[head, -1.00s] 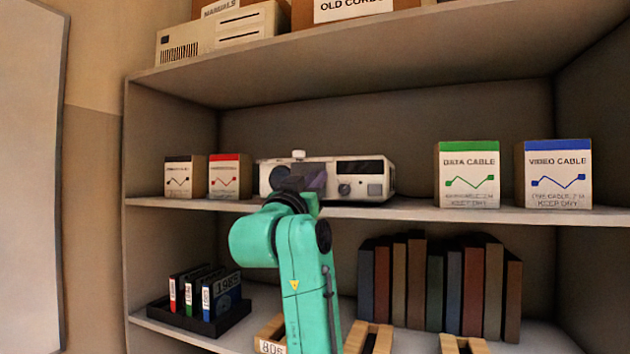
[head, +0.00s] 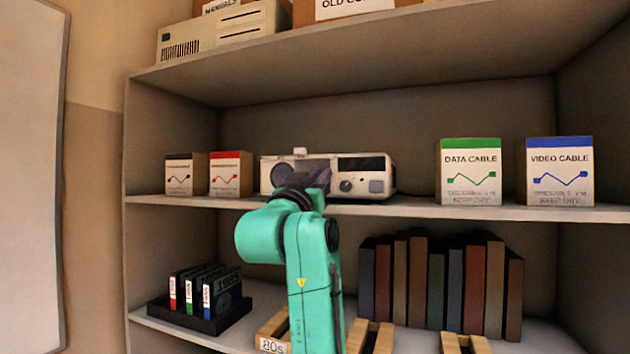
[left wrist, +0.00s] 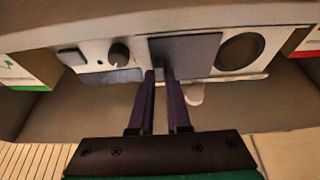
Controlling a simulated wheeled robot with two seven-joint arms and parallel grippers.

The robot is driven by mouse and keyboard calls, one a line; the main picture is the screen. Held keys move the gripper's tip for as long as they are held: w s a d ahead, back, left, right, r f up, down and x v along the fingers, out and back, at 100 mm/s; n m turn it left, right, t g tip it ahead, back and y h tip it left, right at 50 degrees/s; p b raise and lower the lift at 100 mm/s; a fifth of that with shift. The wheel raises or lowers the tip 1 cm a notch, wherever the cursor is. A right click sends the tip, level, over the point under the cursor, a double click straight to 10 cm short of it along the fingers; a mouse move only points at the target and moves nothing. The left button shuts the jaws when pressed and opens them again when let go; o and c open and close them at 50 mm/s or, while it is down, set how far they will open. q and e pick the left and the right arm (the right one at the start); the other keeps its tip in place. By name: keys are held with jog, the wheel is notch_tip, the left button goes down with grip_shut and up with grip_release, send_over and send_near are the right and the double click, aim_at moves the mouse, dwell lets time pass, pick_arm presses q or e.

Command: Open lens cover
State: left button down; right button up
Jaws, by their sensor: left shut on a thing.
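A white projector (head: 376,183) stands on the middle shelf. Its round dark lens (head: 280,175) shows at its left in the head view, and also in the left wrist view (left wrist: 240,52), which sees the projector upside down. The lens cover (left wrist: 185,54) is a dark square plate beside the lens, between the lens and a round knob (left wrist: 119,53); the lens is uncovered. My left gripper (left wrist: 160,74) is shut on the cover at its edge near the knob side; the exact grip is hard to see. In the head view my wrist hides part of the projector's front. My right gripper is not in view.
Two small boxes (head: 231,174) stand left of the projector; data cable (head: 470,172) and video cable (head: 559,172) boxes stand to its right. The shelf above (head: 380,55) overhangs. Below are books (head: 435,285) and a black binder tray (head: 205,322).

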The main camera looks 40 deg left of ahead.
pick_arm(q)
jog(key=shift+d, duration=0.1)
jog(key=c, duration=0.9)
grip_release()
jog(key=shift+w, duration=0.1)
jog(key=b+v, duration=0.8)
jog(key=v, duration=0.6)
jog(key=shift+s, duration=0.3)
